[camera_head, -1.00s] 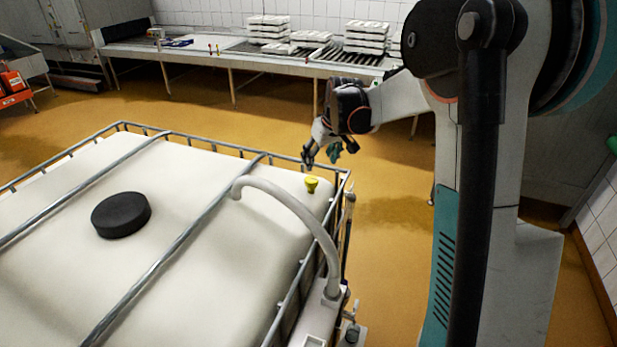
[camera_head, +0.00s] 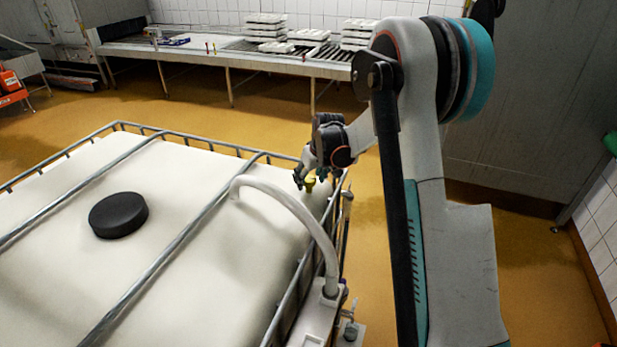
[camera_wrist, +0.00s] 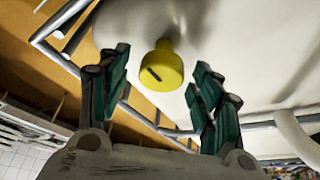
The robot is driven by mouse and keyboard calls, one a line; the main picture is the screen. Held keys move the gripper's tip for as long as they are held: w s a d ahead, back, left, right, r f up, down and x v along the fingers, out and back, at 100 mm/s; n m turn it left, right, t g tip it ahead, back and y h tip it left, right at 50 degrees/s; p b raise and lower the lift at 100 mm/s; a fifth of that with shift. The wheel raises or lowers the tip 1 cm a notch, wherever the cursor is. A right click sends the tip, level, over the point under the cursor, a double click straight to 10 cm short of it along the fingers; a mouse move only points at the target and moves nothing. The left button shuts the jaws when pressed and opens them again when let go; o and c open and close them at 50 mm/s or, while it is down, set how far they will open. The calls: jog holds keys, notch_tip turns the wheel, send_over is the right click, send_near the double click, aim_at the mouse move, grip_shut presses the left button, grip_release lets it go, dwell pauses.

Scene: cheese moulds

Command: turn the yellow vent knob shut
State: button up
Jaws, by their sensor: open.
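The yellow vent knob (camera_wrist: 162,68) stands on the top of the white tank (camera_wrist: 235,30), near its caged corner. A dark slot mark shows on the knob's face in the wrist view. My gripper (camera_wrist: 160,85) is open, with one teal-padded finger to each side of the knob in that view. I see a gap between each finger and the knob. In the head view the knob (camera_head: 310,182) is partly covered by my gripper (camera_head: 307,180), which is right at it from behind. I cannot tell there how deep the knob sits between the fingers.
A metal cage rail (camera_head: 210,147) runs round the tank top, close to the knob. A pale curved hose (camera_head: 290,217) rises just in front of the knob. A black lid (camera_head: 118,215) lies farther left. A bench with stacked white moulds (camera_head: 267,28) stands at the back.

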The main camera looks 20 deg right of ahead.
jog(key=c, duration=1.1)
jog(key=shift+o, duration=0.2)
jog(key=shift+a+f+m+b, duration=0.1)
jog(key=shift+m+b, duration=0.2)
jog(key=shift+b, duration=0.25)
jog(key=o, duration=1.1)
jog(key=shift+c, duration=0.2)
